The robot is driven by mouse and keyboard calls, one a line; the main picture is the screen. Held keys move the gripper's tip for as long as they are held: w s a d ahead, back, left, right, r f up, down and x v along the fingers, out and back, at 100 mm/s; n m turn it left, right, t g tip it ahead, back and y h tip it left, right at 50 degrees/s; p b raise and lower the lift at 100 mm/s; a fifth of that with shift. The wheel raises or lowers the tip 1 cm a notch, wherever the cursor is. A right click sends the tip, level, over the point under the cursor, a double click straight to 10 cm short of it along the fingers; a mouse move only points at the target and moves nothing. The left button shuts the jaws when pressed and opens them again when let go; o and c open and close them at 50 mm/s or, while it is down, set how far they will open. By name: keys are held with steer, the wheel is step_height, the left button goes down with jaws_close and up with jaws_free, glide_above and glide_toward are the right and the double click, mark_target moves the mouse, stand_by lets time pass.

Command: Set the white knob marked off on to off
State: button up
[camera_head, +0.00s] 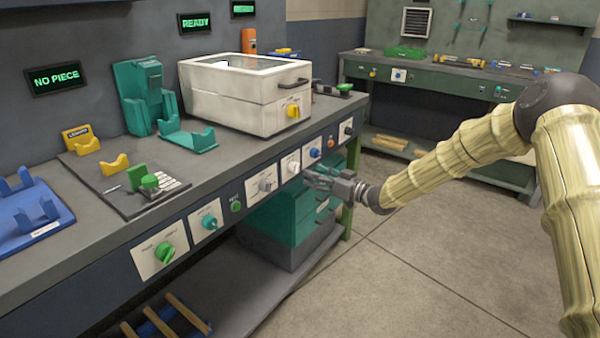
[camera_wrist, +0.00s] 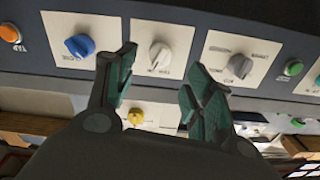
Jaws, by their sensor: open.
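The white knob (camera_head: 292,166) sits on a white plate on the front panel of the near bench, between a grey knob (camera_head: 265,185) and a blue knob (camera_head: 315,152). In the wrist view, which looks upside down, the white knob (camera_wrist: 160,55) is near the centre on its plate, its ridge roughly vertical with a slight tilt. The plate lettering is too small to read. My gripper (camera_head: 314,178) is in front of the panel close to that knob. Its fingers (camera_wrist: 158,85) are apart, with the knob showing between and beyond them; no contact is visible.
An orange button (camera_head: 331,143) and a green button (camera_head: 236,206) sit farther along the panel. A white box (camera_head: 230,100) with a yellow knob stands on the bench above. Teal drawers (camera_head: 285,220) stand below the panel. Open floor lies to the right.

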mark_target(295, 167)
steer(key=x, duration=0.7)
steer(key=shift+b, duration=0.3)
